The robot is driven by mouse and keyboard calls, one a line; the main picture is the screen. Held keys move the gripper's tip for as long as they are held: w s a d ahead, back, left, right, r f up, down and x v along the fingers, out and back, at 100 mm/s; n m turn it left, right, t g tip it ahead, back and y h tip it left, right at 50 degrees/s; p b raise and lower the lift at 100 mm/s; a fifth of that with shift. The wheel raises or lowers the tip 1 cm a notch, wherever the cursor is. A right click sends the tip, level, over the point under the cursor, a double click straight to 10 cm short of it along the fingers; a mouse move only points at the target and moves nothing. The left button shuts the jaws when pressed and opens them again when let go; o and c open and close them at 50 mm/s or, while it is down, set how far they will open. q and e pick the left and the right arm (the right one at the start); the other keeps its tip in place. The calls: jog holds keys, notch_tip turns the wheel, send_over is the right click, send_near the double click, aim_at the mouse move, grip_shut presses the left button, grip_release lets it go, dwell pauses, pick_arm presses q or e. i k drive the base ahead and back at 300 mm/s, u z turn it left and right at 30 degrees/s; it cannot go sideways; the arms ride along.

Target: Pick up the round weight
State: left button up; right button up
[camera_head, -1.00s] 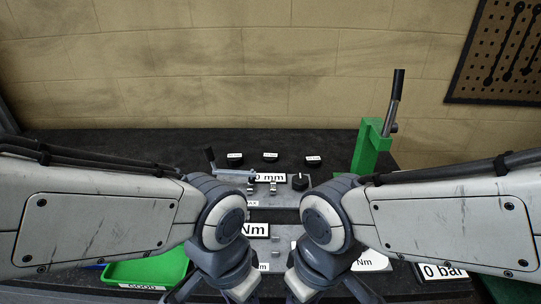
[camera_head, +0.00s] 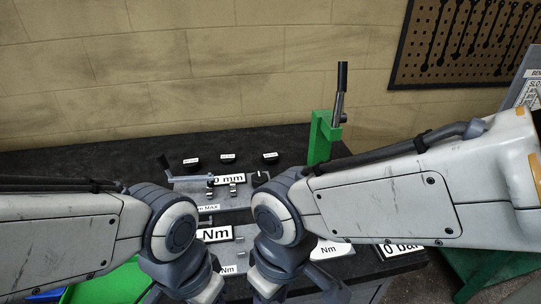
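Three small dark pieces with white labels stand in a row at the back of the black bench: a left one (camera_head: 192,162), a middle one (camera_head: 228,158) and a right one (camera_head: 270,157). I cannot tell whether any of them is the round weight, and no other thing is clearly a weight. My two arms reach in from both sides, with their wrists bent down over the front of the bench, well in front of this row. The wrists run off the bottom edge, so the fingertips and anything between them are hidden.
A grey device with a crank (camera_head: 190,178), a black knob (camera_head: 260,178) and a "mm" label stands mid-bench. A green jack (camera_head: 322,138) with an upright lever stands at the right end. A green tray (camera_head: 112,285) is front left. A pegboard (camera_head: 465,45) hangs on the wall.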

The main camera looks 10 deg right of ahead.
aim_at(192, 165)
jog(key=u, duration=0.25)
jog(key=k, duration=0.45)
jog(key=u, duration=0.85)
jog(key=i, duration=1)
jog(key=z, duration=0.7)
